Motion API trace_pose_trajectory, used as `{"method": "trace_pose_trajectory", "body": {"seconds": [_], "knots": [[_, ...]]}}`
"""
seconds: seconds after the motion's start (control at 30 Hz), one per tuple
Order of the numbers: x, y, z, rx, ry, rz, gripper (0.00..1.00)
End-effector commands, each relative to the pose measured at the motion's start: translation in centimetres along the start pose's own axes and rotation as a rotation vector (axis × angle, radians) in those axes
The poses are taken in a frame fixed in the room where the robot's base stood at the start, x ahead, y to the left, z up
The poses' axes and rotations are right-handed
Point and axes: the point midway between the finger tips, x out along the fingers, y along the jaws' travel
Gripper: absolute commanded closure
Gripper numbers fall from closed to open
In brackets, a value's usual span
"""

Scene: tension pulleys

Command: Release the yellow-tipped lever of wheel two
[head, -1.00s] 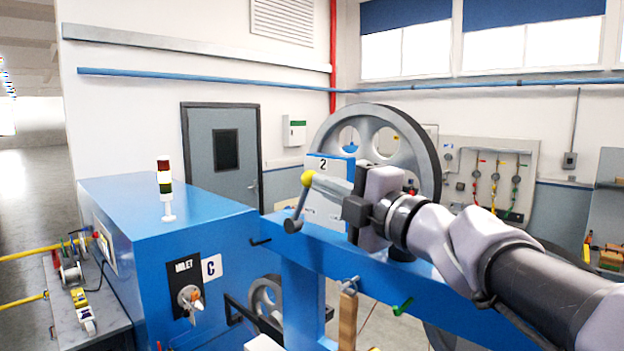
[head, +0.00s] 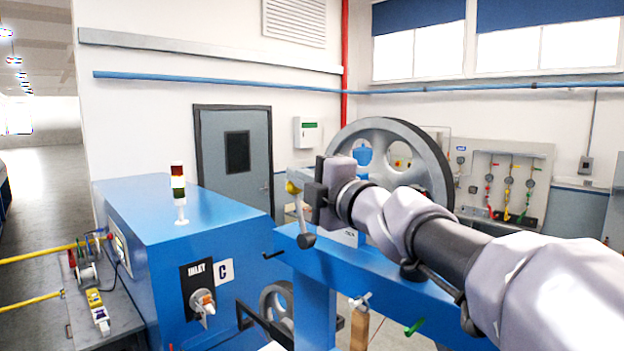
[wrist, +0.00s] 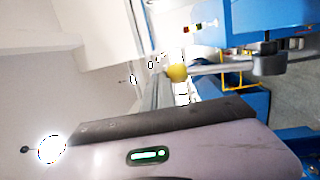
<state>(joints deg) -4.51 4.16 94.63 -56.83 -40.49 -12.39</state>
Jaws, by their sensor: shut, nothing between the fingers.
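The lever of wheel two has a yellow ball tip (head: 292,187) and a grey bar running down to a dark round end (head: 306,240). In the wrist view the yellow tip (wrist: 177,72) is near the middle, with the bar running right. My gripper (head: 296,177) is shut and empty, its fingers right at the yellow tip and partly covering it. I cannot tell whether they touch. The big grey wheel (head: 440,165) stands behind my arm. Its number plate is mostly hidden by my gripper.
A blue beam (head: 370,275) runs below my arm, with a green-handled lever (head: 413,327) on it. A blue cabinet (head: 165,235) with a signal tower (head: 179,190) stands at left. A door (head: 236,155) is behind. Open space shows left of the lever, above the cabinet.

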Motion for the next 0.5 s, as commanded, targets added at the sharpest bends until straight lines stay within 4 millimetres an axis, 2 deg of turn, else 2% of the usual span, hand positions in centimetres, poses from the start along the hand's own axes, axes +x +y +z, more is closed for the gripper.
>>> {"method": "trace_pose_trajectory", "body": {"seconds": [0.2,0.5], "knots": [[1.1,-0.3,-0.2,-0.001,0.0,0.0,1.0],[1.6,-0.4,-0.3,-0.001,0.0,0.001,1.0]]}}
